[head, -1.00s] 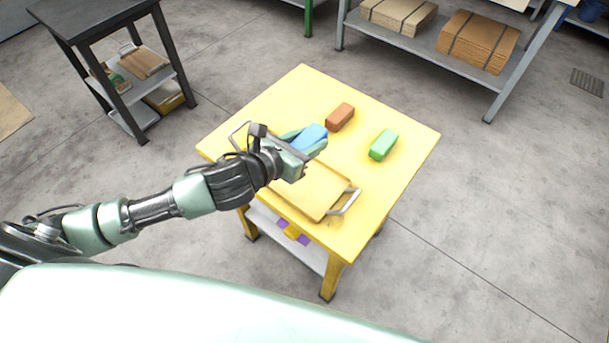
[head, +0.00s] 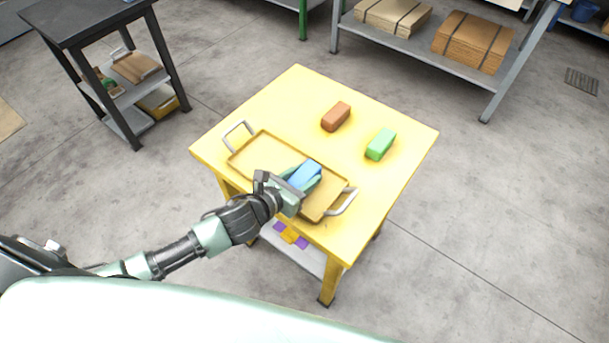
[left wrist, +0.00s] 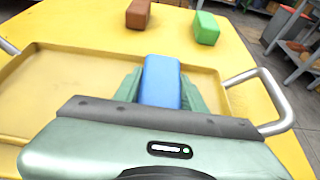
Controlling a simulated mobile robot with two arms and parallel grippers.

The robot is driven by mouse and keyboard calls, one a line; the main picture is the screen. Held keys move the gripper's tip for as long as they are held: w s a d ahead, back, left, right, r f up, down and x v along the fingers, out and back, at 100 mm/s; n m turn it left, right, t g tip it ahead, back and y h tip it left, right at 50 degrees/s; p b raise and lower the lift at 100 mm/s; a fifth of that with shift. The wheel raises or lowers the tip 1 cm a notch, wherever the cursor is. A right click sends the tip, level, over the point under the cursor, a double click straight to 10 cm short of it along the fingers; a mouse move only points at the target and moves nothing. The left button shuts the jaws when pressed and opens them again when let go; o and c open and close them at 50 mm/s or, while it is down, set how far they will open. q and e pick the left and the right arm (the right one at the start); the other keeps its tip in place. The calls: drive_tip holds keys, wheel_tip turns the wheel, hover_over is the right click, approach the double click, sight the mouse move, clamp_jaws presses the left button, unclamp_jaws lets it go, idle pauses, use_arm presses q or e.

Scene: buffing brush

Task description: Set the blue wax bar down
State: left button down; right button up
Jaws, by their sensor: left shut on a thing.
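The blue wax bar (head: 305,174) is held between the fingers of my left gripper (head: 301,180), over the right part of a yellow tray (head: 262,150) with metal handles. In the left wrist view the blue bar (left wrist: 161,82) sits between the two green fingers (left wrist: 160,90), with the tray (left wrist: 60,85) beneath and around it. I cannot tell whether the bar touches the tray floor. A brown bar (head: 336,117) and a green bar (head: 380,144) stand apart on the yellow table (head: 395,190) behind the tray. My right gripper is not in view.
The tray's left part is empty, and one handle (head: 343,202) is close to my left gripper. A dark side table (head: 85,20) stands at the upper left. A grey shelf (head: 420,45) with cardboard stacks is at the back. Grey floor surrounds the yellow table.

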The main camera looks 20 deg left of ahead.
use_arm(q)
drive_tip(key=c, duration=0.8)
unclamp_jaws()
drive_tip(key=shift+r, duration=0.1)
drive_tip(key=v, duration=1.2)
